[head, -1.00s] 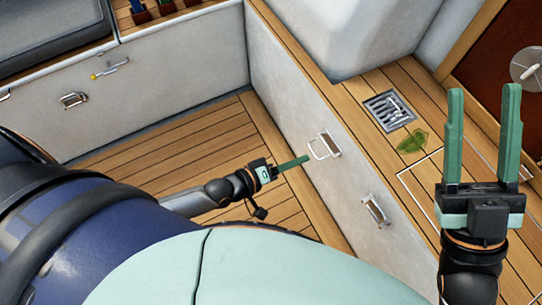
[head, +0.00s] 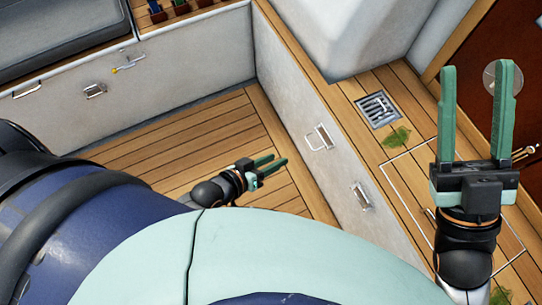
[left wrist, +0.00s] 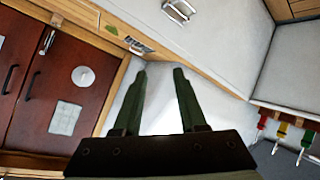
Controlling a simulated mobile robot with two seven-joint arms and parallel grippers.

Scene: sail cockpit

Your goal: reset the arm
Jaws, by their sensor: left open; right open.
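My left gripper (head: 272,167) is low over the wooden floor in the head view, near the pale locker front. Its two green fingers are apart and nothing is between them. In the left wrist view its fingers (left wrist: 160,78) are spread and empty, with the pale bench wall beyond. My right gripper (head: 478,75) is raised over the wooden bench at the right of the head view. Its two green fingers are wide apart, empty and point up in the picture.
The wooden bench (head: 403,96) carries a metal drain grate (head: 379,110), a green leaf (head: 397,136) and a white outlined rectangle (head: 384,171). Handles project from the locker front (head: 319,137). Bare floor planks (head: 200,137) lie left of my left gripper. Reddish-brown doors (left wrist: 62,80) show in the left wrist view.

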